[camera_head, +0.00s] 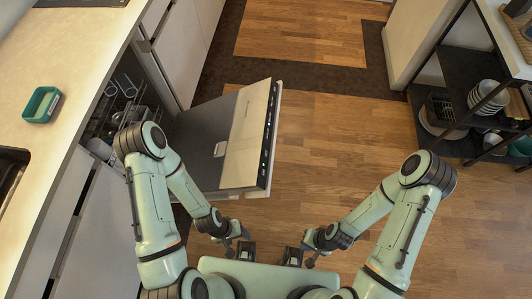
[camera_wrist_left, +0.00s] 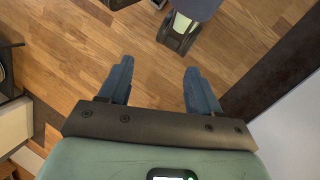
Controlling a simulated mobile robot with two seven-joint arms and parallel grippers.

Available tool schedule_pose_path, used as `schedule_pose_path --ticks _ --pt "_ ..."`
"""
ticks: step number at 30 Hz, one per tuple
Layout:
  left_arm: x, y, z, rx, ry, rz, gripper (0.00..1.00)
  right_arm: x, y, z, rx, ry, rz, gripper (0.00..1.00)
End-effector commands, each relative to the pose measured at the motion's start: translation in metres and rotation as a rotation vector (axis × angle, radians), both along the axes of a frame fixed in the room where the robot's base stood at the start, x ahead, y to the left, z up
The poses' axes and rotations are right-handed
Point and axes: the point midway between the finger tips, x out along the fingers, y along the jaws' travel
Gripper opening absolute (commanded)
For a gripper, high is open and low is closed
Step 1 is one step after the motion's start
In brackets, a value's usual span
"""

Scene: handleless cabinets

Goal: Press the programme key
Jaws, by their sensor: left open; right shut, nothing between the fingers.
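The dishwasher door (camera_head: 243,139) hangs open in the head view, left of the middle. A dark control strip (camera_head: 268,130) runs along its outer edge, with small marks and a green light near its lower end. The programme key is too small to pick out. My left gripper (camera_head: 243,250) is below the door's near corner, apart from it. In the left wrist view my left gripper (camera_wrist_left: 154,85) has its two blue fingers spread, with only floor between them. My right gripper (camera_head: 294,257) is shut and empty, to the right of the left one, clear of the door.
The counter (camera_head: 75,60) on the left carries a teal dish (camera_head: 42,104) beside a sink. A dish rack (camera_head: 122,95) shows inside the dishwasher. On the right, a dark shelf unit (camera_head: 465,70) holds bowls (camera_head: 485,95). The wooden floor (camera_head: 330,130) between is clear.

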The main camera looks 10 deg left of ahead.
Motion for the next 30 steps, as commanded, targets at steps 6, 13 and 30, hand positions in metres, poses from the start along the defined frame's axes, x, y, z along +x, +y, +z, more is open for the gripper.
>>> schedule_pose_path --ticks 6,13,30 --pt "-0.0001 0.0 0.0 0.0 0.0 0.0 0.0 0.0 0.0 0.0 0.0 0.0 0.0 0.0" --pt "-0.0001 0.0 0.0 0.0 0.0 0.0 0.0 -0.0001 0.0 0.0 0.0 0.0 0.0 0.0" --pt "-0.0001 0.0 0.0 0.0 0.0 0.0 0.0 0.0 0.0 0.0 0.0 0.0 0.0 0.0"
